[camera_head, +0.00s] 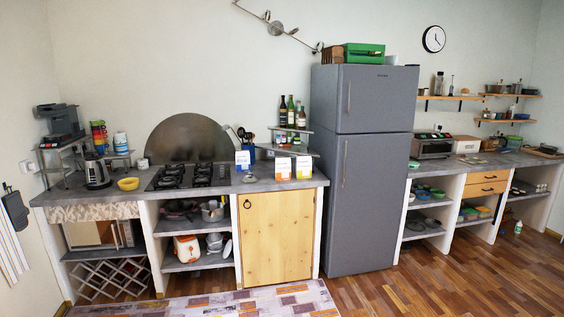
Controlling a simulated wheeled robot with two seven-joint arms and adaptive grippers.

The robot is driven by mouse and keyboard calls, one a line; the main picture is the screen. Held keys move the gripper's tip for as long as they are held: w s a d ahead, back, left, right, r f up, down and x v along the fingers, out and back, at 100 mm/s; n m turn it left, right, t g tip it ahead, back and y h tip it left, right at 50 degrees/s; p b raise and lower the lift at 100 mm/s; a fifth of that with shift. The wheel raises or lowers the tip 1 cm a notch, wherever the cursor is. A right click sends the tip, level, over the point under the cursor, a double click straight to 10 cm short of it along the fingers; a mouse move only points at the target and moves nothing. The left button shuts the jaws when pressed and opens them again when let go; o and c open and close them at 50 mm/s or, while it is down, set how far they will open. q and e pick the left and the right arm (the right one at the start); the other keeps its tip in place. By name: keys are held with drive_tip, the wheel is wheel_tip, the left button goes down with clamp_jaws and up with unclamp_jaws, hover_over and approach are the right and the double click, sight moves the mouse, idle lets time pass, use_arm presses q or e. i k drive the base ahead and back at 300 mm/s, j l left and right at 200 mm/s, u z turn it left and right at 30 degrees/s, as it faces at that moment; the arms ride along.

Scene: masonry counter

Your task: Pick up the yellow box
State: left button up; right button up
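Two small upright boxes stand side by side on the counter, right of the hob. The left one is white and orange (283,169). The right one is white and yellow (304,168), close to the counter's right end beside the fridge. A white and blue box (242,161) stands further left. The printing on the boxes is too small to read. Neither of my grippers is in view, so nothing shows near the boxes.
The grey counter (262,185) has a free front strip before the boxes. A corner shelf with bottles (291,116) rises behind them. The tall grey fridge (364,170) blocks the right side. A black hob (190,176) is to the left. A patterned rug (250,303) lies on the floor.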

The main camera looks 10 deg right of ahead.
sight(304, 163)
drive_tip(key=i+j+z, duration=0.1)
drive_tip(key=i, duration=0.5)
drive_tip(key=i+j, duration=0.15)
drive_tip(key=i, duration=0.4)
drive_tip(key=i+j+z, duration=0.15)
drive_tip(key=i, duration=0.45)
drive_tip(key=i+j, duration=0.2)
drive_tip(key=i, duration=0.35)
drive_tip(key=l+z, duration=0.05)
